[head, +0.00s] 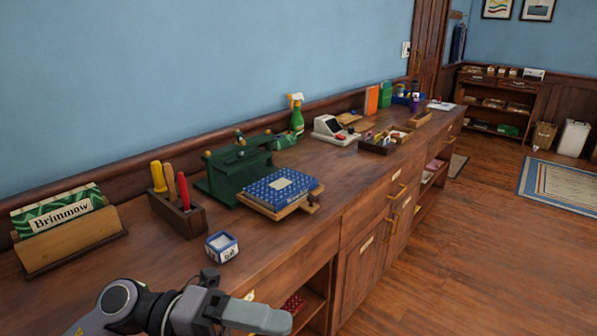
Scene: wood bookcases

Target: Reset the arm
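One of my arms shows at the bottom of the head view, in front of the near edge of the long wooden counter (150,246). It comes in from the lower left, so I take it as my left arm. Its gripper (265,318) points right, beyond the counter's front edge, with its grey fingers close together in this view. The fingers overlap, so I cannot tell whether they are open or shut. I see nothing held in it. My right gripper is not in view.
On the counter near the arm stand a small blue-and-white box (221,247), a tool holder (180,213), a wooden holder with a Brimmow packet (62,216), a green press (235,168) and a blue book (280,188) on a wooden board.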

